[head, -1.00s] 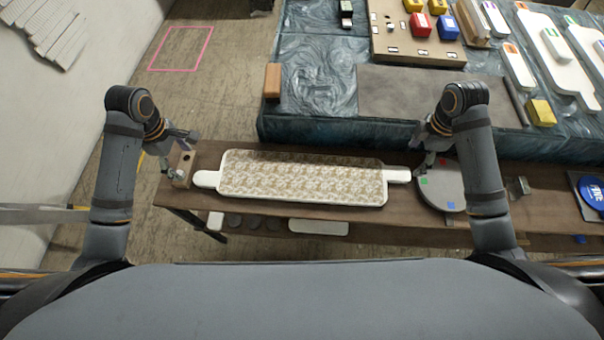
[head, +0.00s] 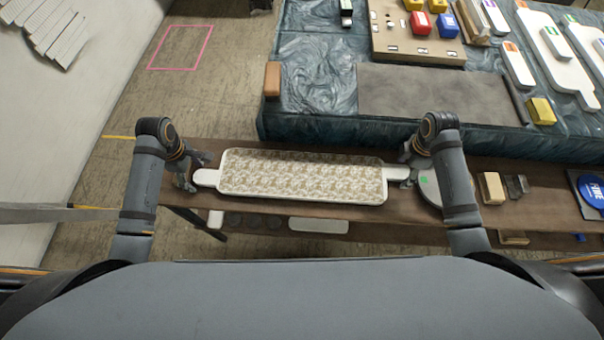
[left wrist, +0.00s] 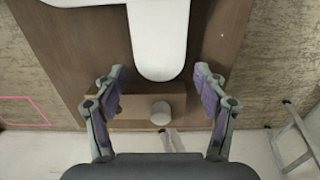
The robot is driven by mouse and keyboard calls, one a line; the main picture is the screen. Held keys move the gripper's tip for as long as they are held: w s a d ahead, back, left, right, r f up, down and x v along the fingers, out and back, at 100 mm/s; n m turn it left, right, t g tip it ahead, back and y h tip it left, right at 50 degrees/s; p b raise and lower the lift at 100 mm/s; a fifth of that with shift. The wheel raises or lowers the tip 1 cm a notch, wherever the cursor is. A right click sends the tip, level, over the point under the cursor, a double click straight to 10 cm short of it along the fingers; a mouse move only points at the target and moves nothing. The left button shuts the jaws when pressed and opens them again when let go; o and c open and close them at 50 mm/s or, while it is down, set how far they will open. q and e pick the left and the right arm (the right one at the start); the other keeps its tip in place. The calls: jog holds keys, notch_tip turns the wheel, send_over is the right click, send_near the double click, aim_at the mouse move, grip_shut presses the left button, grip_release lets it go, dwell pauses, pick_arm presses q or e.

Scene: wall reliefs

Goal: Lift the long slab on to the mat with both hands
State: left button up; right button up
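The long slab (head: 300,176) has a patterned top, a white rim and a white handle at each end. It lies flat on the brown bench. The grey-brown mat (head: 430,92) lies bare on the blue-covered table behind. My left gripper (head: 197,172) is at the slab's left handle (head: 207,177). In the left wrist view my left gripper (left wrist: 159,70) is open, its fingers apart on either side of the handle's rounded end (left wrist: 160,62). My right gripper (head: 404,172) is at the right handle (head: 394,173); its fingers are too small to read.
A round grey disc (head: 430,188) lies beside my right gripper. A wooden block with a round knob (left wrist: 160,112) sits beyond the left handle. An orange-brown block (head: 272,79) stands on the blue table (head: 320,60), left of the mat. Coloured boxes stand farther back.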

pick_arm(q)
grip_shut()
pick_arm(e)
grip_shut()
pick_arm(q)
jog(key=shift+w+r, duration=0.1)
jog(key=shift+r, duration=0.1)
pick_arm(e)
jog(key=shift+r, duration=0.2)
